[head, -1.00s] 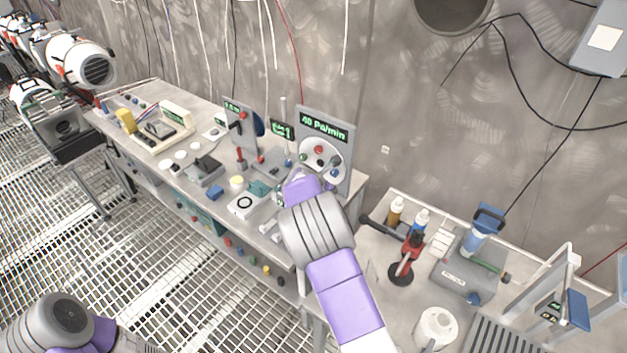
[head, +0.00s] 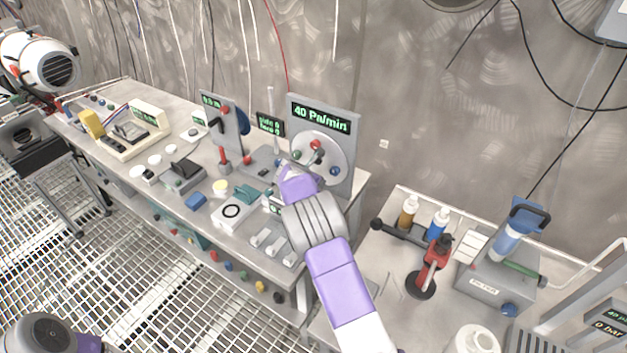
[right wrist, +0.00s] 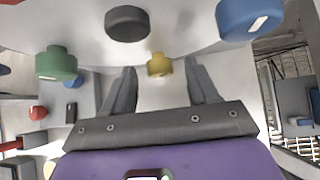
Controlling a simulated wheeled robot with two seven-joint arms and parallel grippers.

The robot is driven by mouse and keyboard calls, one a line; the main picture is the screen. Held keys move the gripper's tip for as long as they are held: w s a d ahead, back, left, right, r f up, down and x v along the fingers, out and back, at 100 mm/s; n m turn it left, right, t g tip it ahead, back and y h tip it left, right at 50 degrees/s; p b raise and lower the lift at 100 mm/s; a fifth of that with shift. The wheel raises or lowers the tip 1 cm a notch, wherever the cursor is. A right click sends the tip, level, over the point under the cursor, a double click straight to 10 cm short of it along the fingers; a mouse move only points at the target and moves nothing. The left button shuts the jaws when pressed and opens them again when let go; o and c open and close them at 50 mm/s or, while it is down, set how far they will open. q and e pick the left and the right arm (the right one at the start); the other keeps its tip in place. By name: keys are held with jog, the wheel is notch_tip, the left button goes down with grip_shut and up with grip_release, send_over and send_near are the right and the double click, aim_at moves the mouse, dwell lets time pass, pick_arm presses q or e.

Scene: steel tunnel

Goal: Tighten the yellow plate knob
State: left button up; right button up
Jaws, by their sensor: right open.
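The yellow plate knob (right wrist: 159,65) is small and sits at the edge of a pale round plate (right wrist: 185,45) in the right wrist view. My right gripper (right wrist: 162,78) is open, its two dark fingers on either side of the knob with gaps visible; contact cannot be told. In the head view the right gripper (head: 290,168) is in front of the plate (head: 328,172) under the "40 Pa/min" display (head: 321,117); the yellow knob is hidden there. My left gripper is out of view.
Green (right wrist: 57,66), dark grey (right wrist: 128,22) and blue (right wrist: 248,18) knobs surround the yellow one. A grey upright panel (head: 222,125) stands left of the plate. A red-handled tool (head: 432,265) and bottles (head: 409,212) stand on the right-hand bench.

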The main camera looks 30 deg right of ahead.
jog(key=shift+x, duration=0.8)
jog(key=c, duration=1)
jog(key=t+b, duration=0.1)
jog(key=b, duration=0.2)
jog(key=m+t+y+b, duration=0.1)
jog(key=b, duration=0.2)
jog(key=m+t+b, duration=0.1)
jog(key=b, duration=0.3)
jog(key=shift+s+d+f+y, duration=0.15)
jog(key=shift+s+f+y, duration=0.05)
jog(key=shift+f+y, duration=0.1)
jog(key=shift+c, duration=0.2)
jog(key=shift+r+t+b, duration=0.15)
jog(key=shift+t+b, duration=0.35)
jog(key=shift+b, duration=0.2)
jog(key=shift+m, duration=0.3)
jog(key=shift+r, duration=0.1)
jog(key=o, duration=1)
